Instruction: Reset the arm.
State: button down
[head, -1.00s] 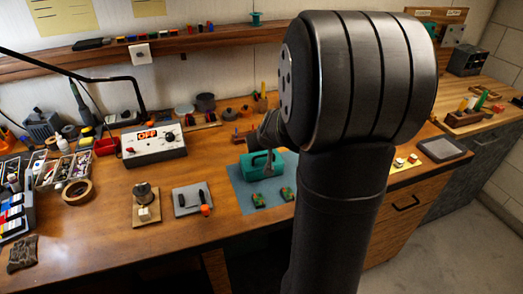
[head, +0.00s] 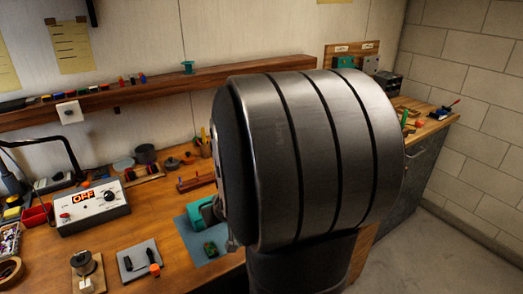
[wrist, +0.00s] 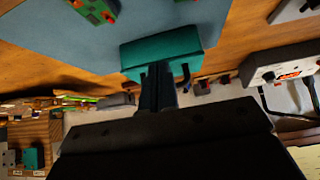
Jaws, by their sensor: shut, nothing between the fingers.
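My gripper (wrist: 157,88) shows in the wrist view as two dark fingers close together, shut with nothing between them. In that view its tips overlap the lower edge of a teal box-like object (wrist: 158,48); I cannot tell whether they touch it. In the head view my large dark arm fills the middle and hides most of my gripper. The teal object (head: 196,214) shows only in part there, left of my arm, on a blue mat (head: 187,232). A green and orange part (head: 210,249) lies on the mat.
A white box reading OFF (head: 93,206) stands on the wooden bench at left. A grey pad with small tools (head: 139,262) lies in front. A wooden shelf (head: 150,98) runs along the wall. A second bench (head: 430,127) stands at right, with open floor before it.

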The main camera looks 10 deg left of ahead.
jog(key=w+a+r, duration=0.1)
jog(key=w+a, duration=0.1)
jog(key=w+a+r, duration=0.1)
jog(key=w+a, duration=0.1)
jog(key=w+a+r, duration=0.2)
jog(key=shift+w, duration=0.15)
notch_tip(320, 180, down, 2)
jog(key=shift+d+f, duration=0.1)
jog(key=shift+f, duration=0.05)
jog(key=shift+s+d+f, duration=0.1)
jog(key=shift+s+f, duration=0.1)
jog(key=shift+f, duration=0.35)
jog(key=shift+r, duration=0.1)
